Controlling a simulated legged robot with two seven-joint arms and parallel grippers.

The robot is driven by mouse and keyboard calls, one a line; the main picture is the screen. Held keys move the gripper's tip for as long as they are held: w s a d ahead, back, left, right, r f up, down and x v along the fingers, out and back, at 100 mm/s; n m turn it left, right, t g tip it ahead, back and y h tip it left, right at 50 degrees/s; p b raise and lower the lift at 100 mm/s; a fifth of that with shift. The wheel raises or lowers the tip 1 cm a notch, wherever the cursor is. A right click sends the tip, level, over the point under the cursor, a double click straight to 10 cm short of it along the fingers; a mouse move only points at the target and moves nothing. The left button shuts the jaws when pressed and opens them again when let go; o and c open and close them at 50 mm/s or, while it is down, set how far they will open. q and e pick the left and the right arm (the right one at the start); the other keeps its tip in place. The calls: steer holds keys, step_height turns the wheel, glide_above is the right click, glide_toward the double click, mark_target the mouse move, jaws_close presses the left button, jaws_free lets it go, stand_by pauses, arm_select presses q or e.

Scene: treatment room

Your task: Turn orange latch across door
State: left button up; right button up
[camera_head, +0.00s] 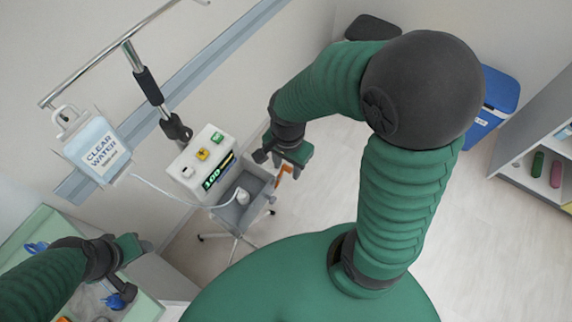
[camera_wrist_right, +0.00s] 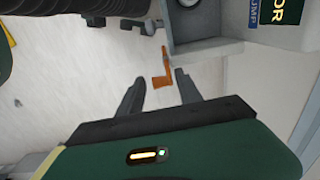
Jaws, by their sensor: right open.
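The orange latch (camera_head: 284,171) shows at the right edge of the grey pump cabinet (camera_head: 255,183) in the head view, partly hidden by my right gripper (camera_head: 275,160). In the right wrist view the orange latch (camera_wrist_right: 163,81) lies ahead, between the lines of the two dark fingers of my right gripper (camera_wrist_right: 160,90). That gripper is open and nothing is between its fingers. I cannot tell whether a finger touches the latch. The door itself is not clear. My left gripper (camera_head: 130,270) is at the lower left, over the green tray; its jaw state is unclear.
A white device (camera_head: 202,160) with a yellow knob and a green display sits on the cabinet. A blue bin (camera_head: 490,105) and shelves (camera_head: 540,150) stand right. The floor between is free.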

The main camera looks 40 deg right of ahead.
steer(key=shift+w+d+f, duration=0.15)
steer(key=shift+d+f, duration=0.05)
steer(key=shift+d, duration=0.5)
steer(key=shift+c, duration=1.4)
steer(key=shift+d, duration=0.1)
steer(key=shift+c, duration=1.3)
steer(key=shift+a, duration=0.5)
jaws_close()
steer(key=shift+a+r, duration=0.1)
steer(key=shift+a, duration=0.2)
arm_select(q)
steer(key=shift+w+d, duration=0.2)
steer(key=shift+d, duration=0.1)
arm_select(e)
steer(key=shift+d, duration=0.1)
steer(key=shift+s, duration=0.25)
steer(key=o, duration=0.5)
jaws_free()
arm_select(q)
steer(key=shift+s+d+r, duration=0.1)
steer(key=shift+s+d, duration=0.05)
steer(key=shift+d, duration=0.05)
arm_select(e)
steer(key=shift+o, duration=0.2)
steer(key=shift+d, duration=0.15)
